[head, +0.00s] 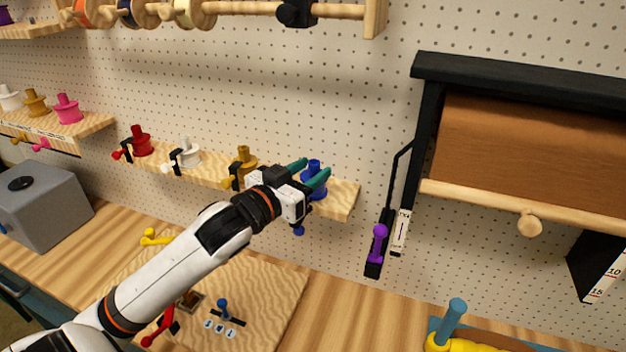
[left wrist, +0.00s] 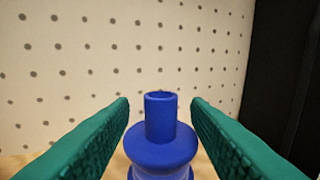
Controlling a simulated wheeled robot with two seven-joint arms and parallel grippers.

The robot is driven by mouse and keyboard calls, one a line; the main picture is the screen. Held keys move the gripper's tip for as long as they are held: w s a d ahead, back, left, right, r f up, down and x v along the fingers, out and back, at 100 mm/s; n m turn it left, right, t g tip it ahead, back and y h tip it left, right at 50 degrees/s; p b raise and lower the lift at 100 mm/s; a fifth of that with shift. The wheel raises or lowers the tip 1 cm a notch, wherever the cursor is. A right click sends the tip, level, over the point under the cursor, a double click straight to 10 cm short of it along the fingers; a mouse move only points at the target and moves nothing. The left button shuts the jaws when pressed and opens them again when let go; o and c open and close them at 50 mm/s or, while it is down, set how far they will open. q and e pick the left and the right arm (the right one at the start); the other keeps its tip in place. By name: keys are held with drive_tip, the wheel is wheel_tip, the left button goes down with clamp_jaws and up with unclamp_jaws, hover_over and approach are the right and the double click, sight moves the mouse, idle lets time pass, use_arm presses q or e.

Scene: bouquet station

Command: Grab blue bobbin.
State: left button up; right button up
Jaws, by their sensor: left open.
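The blue bobbin (head: 315,185) stands upright at the right end of the wooden wall shelf (head: 342,198). In the left wrist view the blue bobbin (left wrist: 162,146) shows its narrow top post and wider flange, centred between the fingers. My left gripper (head: 309,172) has its green fingers open, one on each side of the bobbin. In the left wrist view, gaps show between the left gripper's fingers (left wrist: 160,125) and the post. The bobbin's lower part is hidden below the picture edge there. My right gripper is not in view.
On the same shelf stand a gold bobbin (head: 245,163), a white bobbin (head: 188,152) and a red bobbin (head: 140,142). A black-framed brown paper roll (head: 530,150) hangs to the right. A purple-knobbed lever (head: 378,243) sits between shelf and roll.

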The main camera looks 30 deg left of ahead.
use_arm(q)
drive_tip(key=w+p, duration=0.1)
drive_tip(key=w, duration=0.3)
drive_tip(key=shift+d, duration=0.2)
drive_tip(key=shift+s, duration=0.1)
drive_tip(key=shift+c, duration=1.1)
clamp_jaws()
